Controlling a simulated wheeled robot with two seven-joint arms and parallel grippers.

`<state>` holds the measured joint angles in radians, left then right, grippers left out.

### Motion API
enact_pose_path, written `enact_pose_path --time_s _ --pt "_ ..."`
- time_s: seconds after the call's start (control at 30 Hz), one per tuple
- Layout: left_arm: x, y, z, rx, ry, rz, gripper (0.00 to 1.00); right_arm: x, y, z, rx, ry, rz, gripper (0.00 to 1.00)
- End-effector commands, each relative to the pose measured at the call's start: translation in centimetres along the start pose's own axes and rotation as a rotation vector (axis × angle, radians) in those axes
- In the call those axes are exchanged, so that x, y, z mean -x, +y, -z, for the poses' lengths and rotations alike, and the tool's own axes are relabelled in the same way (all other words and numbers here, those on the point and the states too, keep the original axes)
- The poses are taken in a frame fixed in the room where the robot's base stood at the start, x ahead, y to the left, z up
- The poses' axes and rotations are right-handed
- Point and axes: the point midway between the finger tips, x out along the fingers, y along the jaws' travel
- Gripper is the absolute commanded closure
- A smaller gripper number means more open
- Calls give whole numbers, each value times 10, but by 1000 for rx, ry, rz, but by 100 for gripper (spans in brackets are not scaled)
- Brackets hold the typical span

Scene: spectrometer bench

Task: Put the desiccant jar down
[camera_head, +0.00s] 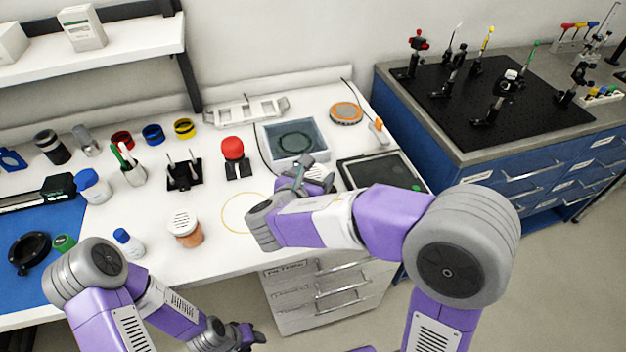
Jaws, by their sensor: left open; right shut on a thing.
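My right gripper (299,180) is over the bench, to the right of a thin yellow ring (241,212) marked on the white top. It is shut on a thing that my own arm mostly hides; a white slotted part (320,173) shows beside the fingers. I take the held thing to be the desiccant jar, but cannot see its body or whether it touches the bench. A similar jar (186,229) with a white perforated lid and orange-brown body stands upright left of the ring, apart from both grippers. My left gripper (246,336) is open and empty, low in front of the bench.
Behind the ring are a red-topped device (233,151), a grey tray (292,139) and a dark flat panel (377,171). A small blue-capped bottle (127,241) stands left of the perforated-lid jar. The bench inside the ring is clear.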

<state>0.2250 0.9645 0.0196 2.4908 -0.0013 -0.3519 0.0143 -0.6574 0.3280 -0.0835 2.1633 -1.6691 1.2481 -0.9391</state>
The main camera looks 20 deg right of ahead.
Motion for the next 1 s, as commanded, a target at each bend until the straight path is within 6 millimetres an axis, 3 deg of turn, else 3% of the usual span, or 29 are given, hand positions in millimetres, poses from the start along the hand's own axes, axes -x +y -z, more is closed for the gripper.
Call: enact_pose_path --time_s 0.4,0.43,0.57,1.0 --pt "-3 -1 0 0 0 0 57 -2 0 5 -1 -1 0 66" --pt "-3 -1 0 0 0 0 57 -2 0 5 0 0 0 29" --pt "-2 -1 0 0 0 0 57 -2 0 4 0 0 0 9" --pt "3 1 0 0 0 0 57 7 1 -1 0 -1 -4 6"
